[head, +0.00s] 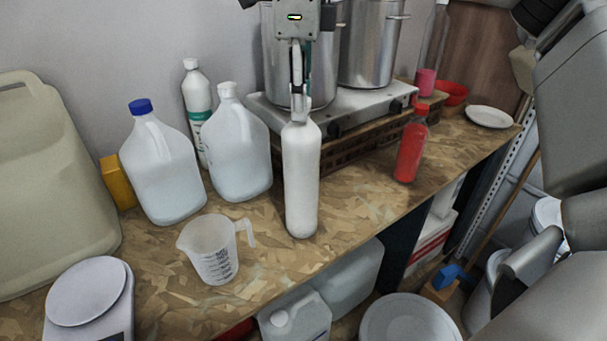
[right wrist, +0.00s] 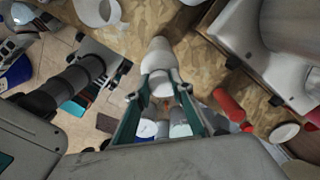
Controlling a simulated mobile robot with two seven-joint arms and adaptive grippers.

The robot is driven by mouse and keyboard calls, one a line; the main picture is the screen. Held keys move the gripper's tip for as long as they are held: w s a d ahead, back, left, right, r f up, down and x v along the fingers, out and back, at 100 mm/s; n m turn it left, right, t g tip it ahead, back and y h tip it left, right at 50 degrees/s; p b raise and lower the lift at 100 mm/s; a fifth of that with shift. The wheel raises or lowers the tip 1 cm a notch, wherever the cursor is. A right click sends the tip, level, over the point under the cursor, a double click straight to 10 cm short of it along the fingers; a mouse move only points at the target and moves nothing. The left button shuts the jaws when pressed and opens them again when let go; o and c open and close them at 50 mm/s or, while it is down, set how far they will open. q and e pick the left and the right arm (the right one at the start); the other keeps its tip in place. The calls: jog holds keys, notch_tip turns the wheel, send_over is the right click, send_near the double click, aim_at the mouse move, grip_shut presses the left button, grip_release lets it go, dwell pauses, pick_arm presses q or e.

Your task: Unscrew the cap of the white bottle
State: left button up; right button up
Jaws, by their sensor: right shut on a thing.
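The white bottle (head: 301,180) stands upright on the wooden counter near its front edge, in front of the stove. Its cap (right wrist: 161,86) shows between the fingers in the right wrist view, where the bottle's white body (right wrist: 160,56) lies beyond it. My right gripper (head: 300,107) comes from above and is shut on the cap. In the right wrist view its fingertips (right wrist: 161,80) sit on either side of the cap. In the head view the fingers mostly hide the cap. My left gripper is in neither view.
Left of the bottle are a measuring cup (head: 212,250), a clear jug (head: 236,148), a blue-capped jug (head: 162,172) and a scale (head: 90,292). Behind is a stove (head: 348,122) with steel pots. A red bottle (head: 411,148) stands to the right, with bare counter between.

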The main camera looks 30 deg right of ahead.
jog(key=shift+n, duration=1.8)
jog(key=shift+r, duration=0.45)
jog(key=shift+r, duration=0.3)
jog(key=shift+r, duration=0.35)
jog(key=shift+r, duration=0.45)
